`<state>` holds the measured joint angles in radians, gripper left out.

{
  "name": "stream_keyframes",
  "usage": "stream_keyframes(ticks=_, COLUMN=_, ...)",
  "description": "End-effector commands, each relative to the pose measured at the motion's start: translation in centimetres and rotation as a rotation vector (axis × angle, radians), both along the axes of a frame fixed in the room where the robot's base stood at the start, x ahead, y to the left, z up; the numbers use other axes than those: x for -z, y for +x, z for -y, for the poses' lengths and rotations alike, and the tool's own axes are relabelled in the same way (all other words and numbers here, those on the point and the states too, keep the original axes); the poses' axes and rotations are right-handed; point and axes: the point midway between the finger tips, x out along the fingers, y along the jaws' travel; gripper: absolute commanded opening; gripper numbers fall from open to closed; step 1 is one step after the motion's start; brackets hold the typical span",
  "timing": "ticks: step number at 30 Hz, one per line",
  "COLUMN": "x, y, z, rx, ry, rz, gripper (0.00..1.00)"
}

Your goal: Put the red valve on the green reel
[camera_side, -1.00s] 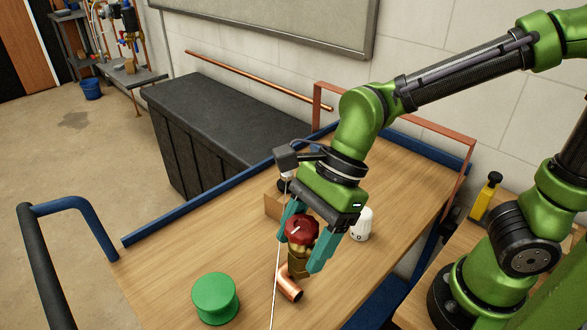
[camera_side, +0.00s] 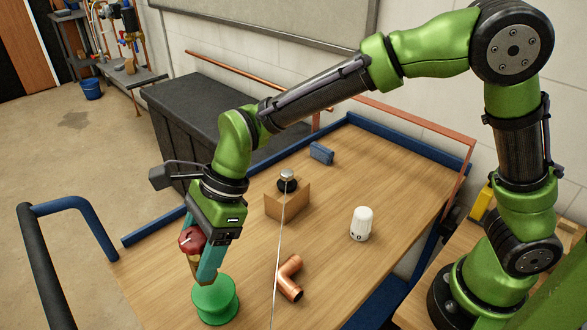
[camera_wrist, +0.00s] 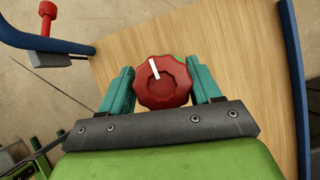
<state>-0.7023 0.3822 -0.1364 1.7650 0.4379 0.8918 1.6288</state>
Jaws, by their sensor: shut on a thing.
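The red valve (camera_side: 191,240) has a round red knob with a white mark and a brass body below it. My gripper (camera_side: 202,262) is shut on it, one teal finger on each side. The valve is upright over the green reel (camera_side: 215,301), which stands at the table's near left. The brass lower end is close to the reel's top; I cannot tell whether they touch. In the wrist view the red knob (camera_wrist: 162,82) sits between the two fingers (camera_wrist: 163,92) and the reel is almost wholly hidden.
A white thermostat head (camera_side: 361,224), a wooden block (camera_side: 288,202) with a black and silver part on top, and a blue object (camera_side: 321,153) stand farther back. A blue rail edges the table.

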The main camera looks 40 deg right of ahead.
Motion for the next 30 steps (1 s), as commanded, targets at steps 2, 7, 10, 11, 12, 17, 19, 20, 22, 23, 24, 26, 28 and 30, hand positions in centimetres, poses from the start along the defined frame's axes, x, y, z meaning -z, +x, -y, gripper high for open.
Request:
stream_keyframes(ticks=2, x=0.6, y=0.0, z=0.0, rx=0.000, ry=0.001, rz=0.000, gripper=0.11)
stream_keyframes(ticks=7, x=2.9, y=0.0, z=0.0, rx=0.003, ry=0.000, rz=-0.001, gripper=0.11)
stream_keyframes(ticks=10, x=3.3, y=0.0, z=0.0, rx=0.001, ry=0.001, rz=0.001, gripper=0.11)
stream_keyframes(ticks=11, x=3.3, y=0.0, z=0.0, rx=0.001, ry=0.002, rz=0.002, gripper=0.11)
stream_keyframes(ticks=12, x=3.3, y=0.0, z=0.0, rx=0.001, ry=0.002, rz=0.002, gripper=0.11)
stream_keyframes(ticks=17, x=3.4, y=0.0, z=0.0, rx=0.001, ry=0.002, rz=0.001, gripper=0.11)
stream_keyframes(ticks=19, x=3.6, y=0.0, z=0.0, rx=0.001, ry=0.002, rz=0.001, gripper=0.11)
stream_keyframes(ticks=20, x=3.7, y=0.0, z=0.1, rx=0.000, ry=0.000, rz=-0.001, gripper=0.64)
stream_keyframes(ticks=22, x=3.7, y=0.0, z=0.0, rx=0.000, ry=0.000, rz=0.000, gripper=0.75)
stream_keyframes(ticks=23, x=3.7, y=0.0, z=0.0, rx=0.000, ry=0.000, rz=0.000, gripper=0.80)
stream_keyframes(ticks=24, x=3.7, y=0.0, z=0.0, rx=0.000, ry=0.000, rz=0.000, gripper=0.86)
stream_keyframes(ticks=26, x=3.7, y=0.0, z=0.1, rx=0.000, ry=0.000, rz=0.000, gripper=0.89)
stream_keyframes(ticks=28, x=3.7, y=0.0, z=0.1, rx=0.000, ry=0.000, rz=0.000, gripper=0.89)
stream_keyframes(ticks=30, x=3.6, y=0.0, z=0.0, rx=0.000, ry=0.000, rz=0.000, gripper=0.89)
